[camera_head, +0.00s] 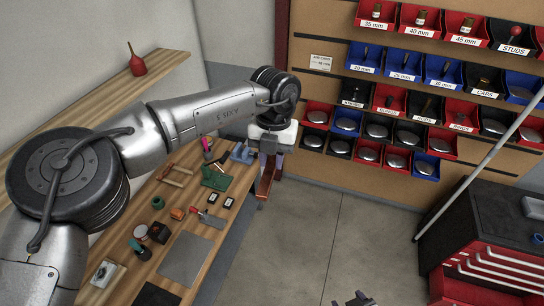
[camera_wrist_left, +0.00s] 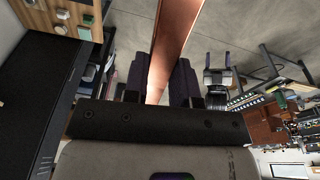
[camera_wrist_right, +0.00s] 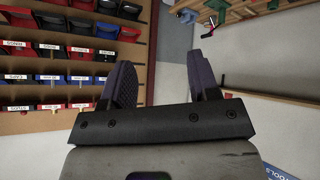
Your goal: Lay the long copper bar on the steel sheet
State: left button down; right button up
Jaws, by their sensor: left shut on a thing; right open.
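The long copper bar (camera_head: 265,182) hangs from my left gripper (camera_head: 270,155) at the far right end of the workbench in the head view. In the left wrist view the copper bar (camera_wrist_left: 178,35) runs between the two fingers of my left gripper (camera_wrist_left: 160,82), which is shut on it. A flat grey steel sheet (camera_head: 187,259) lies on the near part of the bench, well away from the bar. My right gripper (camera_wrist_right: 163,80) is open and empty in the right wrist view; only a dark bit of what may be it shows at the bottom of the head view.
The wooden workbench (camera_head: 215,262) carries several tools and small items, among them a green block (camera_head: 216,178) and a red-handled tool (camera_head: 209,217). A pegboard with bins (camera_head: 415,100) stands behind. A red and black tool cabinet (camera_head: 495,235) is at right. Open floor lies between.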

jog(key=s+d+f+m+g, duration=0.1)
jog(key=s+f+g, duration=0.4)
jog(key=s, duration=0.6)
jog(key=shift+s+d+f, duration=0.2)
jog(key=shift+d+f, duration=0.1)
jog(key=shift+d, duration=0.1)
